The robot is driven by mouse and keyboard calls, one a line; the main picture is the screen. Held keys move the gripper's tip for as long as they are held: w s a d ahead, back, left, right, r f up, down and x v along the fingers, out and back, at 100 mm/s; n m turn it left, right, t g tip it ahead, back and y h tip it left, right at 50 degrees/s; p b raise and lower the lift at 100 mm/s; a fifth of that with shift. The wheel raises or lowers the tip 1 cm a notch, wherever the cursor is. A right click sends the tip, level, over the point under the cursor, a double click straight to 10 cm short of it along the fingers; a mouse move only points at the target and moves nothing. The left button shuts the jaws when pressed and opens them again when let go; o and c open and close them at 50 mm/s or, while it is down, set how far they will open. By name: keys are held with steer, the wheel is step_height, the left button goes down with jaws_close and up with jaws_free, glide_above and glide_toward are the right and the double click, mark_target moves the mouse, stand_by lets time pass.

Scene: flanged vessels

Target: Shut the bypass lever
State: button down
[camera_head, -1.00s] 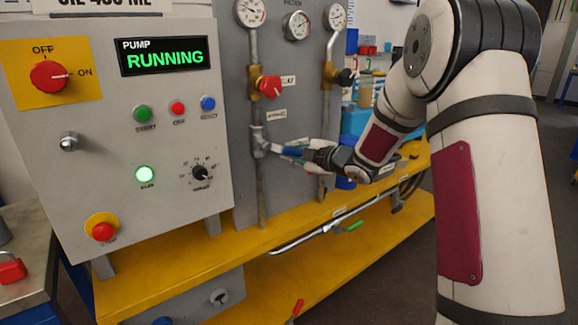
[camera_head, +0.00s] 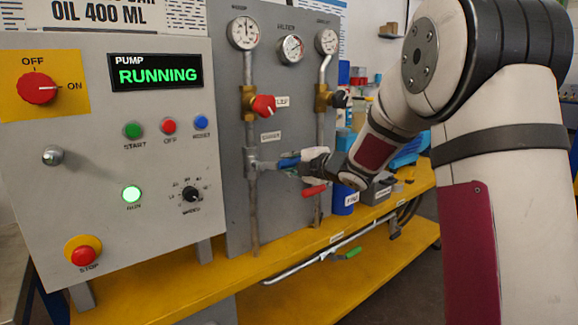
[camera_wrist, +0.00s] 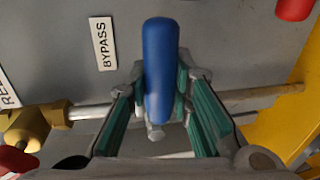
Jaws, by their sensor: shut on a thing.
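The blue bypass lever (camera_head: 289,161) sits on a valve (camera_head: 252,160) on the left vertical pipe. It points right and lies about level, across the pipe. In the wrist view the blue handle (camera_wrist: 160,65) stands between the teal finger pads, at right angles to the pipe (camera_wrist: 90,112). My gripper (camera_head: 297,162) is shut on the handle; its fingers (camera_wrist: 160,95) flank it on both sides. The BYPASS label (camera_wrist: 104,40) is beside it. The lever's pivot is mostly hidden in the wrist view.
A red knob (camera_head: 263,105) is above on the same pipe. A red lever (camera_head: 314,190) is close below my gripper on the right pipe. The pump panel (camera_head: 100,180) stands left, its display (camera_head: 156,73) reading RUNNING. A yellow bench (camera_head: 290,250) runs below.

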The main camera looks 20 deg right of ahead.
steer(key=c, duration=1.4)
jaws_free()
steer(key=v, duration=1.2)
steer(key=shift+r, duration=0.1)
